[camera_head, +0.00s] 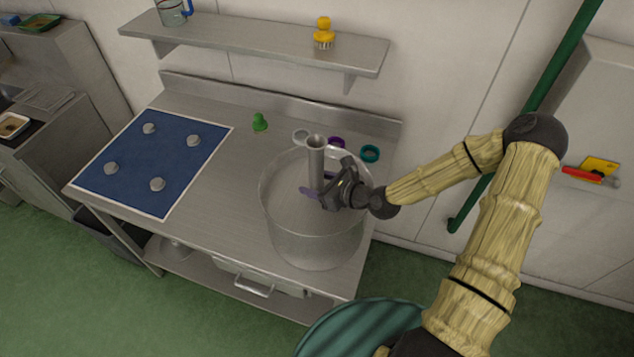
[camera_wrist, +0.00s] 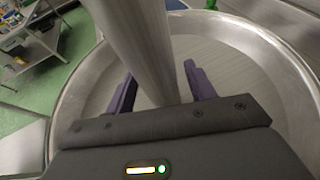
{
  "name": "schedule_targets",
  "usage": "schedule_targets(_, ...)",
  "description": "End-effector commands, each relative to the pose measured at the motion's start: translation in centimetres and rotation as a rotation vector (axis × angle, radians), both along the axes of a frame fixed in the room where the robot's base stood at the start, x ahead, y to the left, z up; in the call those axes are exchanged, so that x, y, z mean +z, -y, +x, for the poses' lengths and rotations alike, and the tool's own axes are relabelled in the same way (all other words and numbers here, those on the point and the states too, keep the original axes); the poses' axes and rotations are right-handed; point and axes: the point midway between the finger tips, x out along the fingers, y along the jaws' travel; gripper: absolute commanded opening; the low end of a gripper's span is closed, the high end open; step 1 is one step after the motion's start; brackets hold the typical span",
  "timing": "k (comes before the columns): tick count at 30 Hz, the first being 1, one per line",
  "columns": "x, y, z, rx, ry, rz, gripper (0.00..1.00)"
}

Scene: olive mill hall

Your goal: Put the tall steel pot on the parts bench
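A wide, round steel pot (camera_head: 315,240) stands on the steel bench (camera_head: 225,205), near its front right corner. A slim upright steel tube (camera_head: 316,160) with an open top rises inside its rim; I cannot tell whether it is part of the pot. The pot's rim also shows in the wrist view (camera_wrist: 68,110). My gripper (camera_head: 318,186) is over the pot's opening, at the tube. Its purple fingers are spread on either side of the tube (camera_wrist: 145,50), with a gap visible at the right finger. The tube's lower end is hidden by my gripper.
A blue panel with several grey knobs (camera_head: 150,160) covers the bench's left part. A green item (camera_head: 260,123), a purple ring (camera_head: 336,142) and a teal ring (camera_head: 369,154) lie behind the pot. A wall shelf (camera_head: 260,42) holds a yellow brush (camera_head: 324,33).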

Motion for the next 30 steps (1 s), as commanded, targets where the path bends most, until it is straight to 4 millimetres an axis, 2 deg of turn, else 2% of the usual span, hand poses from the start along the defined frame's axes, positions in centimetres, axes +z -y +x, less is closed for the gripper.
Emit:
schedule_targets(7, 0.3, 0.0, 0.0, 0.002, 0.001, -0.001, 0.54)
schedule_targets(11, 0.5, 0.8, -0.6, 0.0, -0.001, 0.001, 0.54)
schedule_targets(30, 3.7, 6.9, -5.3, -0.003, 0.001, -0.001, 0.54)
